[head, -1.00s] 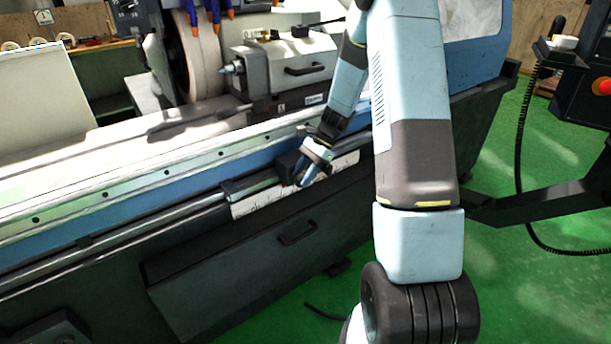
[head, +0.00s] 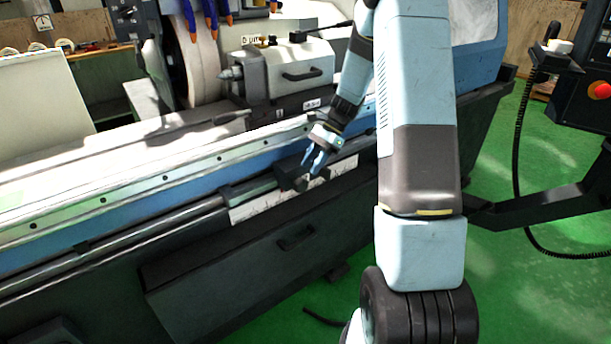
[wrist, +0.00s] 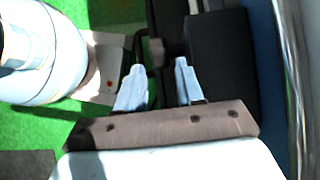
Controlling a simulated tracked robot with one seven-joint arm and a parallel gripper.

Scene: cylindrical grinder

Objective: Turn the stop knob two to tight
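A dark stop block (head: 291,178) sits on the rail along the machine's front; it shows in the wrist view as a large black block (wrist: 222,60). A small dark brownish knob (wrist: 157,50) shows beside that block, just ahead of the gap between my fingertips; I cannot tell its tightness or whether it is the second stop knob. My gripper (head: 312,162) is close to the stop block in the head view. In the wrist view my gripper (wrist: 159,68) has its two light blue fingers apart, with nothing visibly held between them.
A scale plate (head: 255,205) lies along the rail. Below it is a dark front panel with a handle (head: 297,238). A pendant arm (head: 545,203) reaches across at right over green floor.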

